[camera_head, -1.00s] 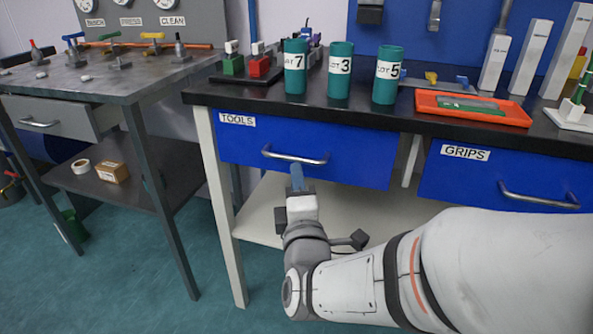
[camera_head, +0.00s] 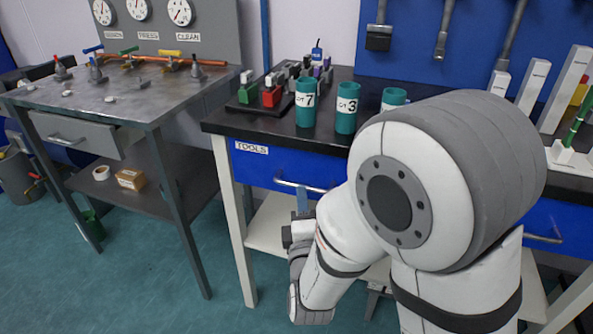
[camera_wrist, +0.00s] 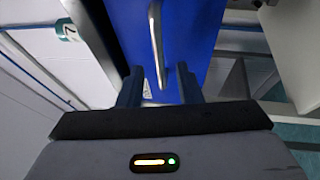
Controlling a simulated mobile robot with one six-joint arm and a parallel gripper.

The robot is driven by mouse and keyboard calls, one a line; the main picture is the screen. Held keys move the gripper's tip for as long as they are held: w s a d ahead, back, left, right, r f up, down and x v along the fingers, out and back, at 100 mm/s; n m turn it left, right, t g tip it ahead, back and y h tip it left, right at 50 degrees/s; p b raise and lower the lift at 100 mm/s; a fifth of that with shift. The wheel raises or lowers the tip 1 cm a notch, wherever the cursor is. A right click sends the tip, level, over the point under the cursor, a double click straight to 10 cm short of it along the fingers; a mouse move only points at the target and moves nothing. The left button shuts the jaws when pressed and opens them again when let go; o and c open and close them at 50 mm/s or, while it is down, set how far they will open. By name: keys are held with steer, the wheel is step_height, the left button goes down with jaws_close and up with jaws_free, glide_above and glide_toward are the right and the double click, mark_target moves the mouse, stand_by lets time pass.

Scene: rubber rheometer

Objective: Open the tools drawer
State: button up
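The blue tools drawer (camera_head: 265,167) is under the black benchtop, with a white "TOOLS" label (camera_head: 251,147) at its upper left. It looks shut, though my arm hides its right part. Its metal bar handle (camera_head: 298,186) is partly visible and also runs down the middle of the wrist view (camera_wrist: 156,40). My gripper (camera_head: 302,203) is at the handle, just below it in the head view. In the wrist view the two fingers (camera_wrist: 160,86) are apart, with the handle's end between or just ahead of them. Contact cannot be told.
Green cups, lot 7 (camera_head: 305,105) and lot 3 (camera_head: 346,110) among them, stand on the black benchtop (camera_head: 228,119) above the drawer. A grey side bench (camera_head: 140,105) with its own drawer (camera_head: 75,137) stands at left. Floor between the benches is clear.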

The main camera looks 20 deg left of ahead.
steer(key=shift+b+x, duration=0.45)
steer(key=shift+x, duration=1.95)
steer(key=shift+d, duration=0.1)
jaws_close()
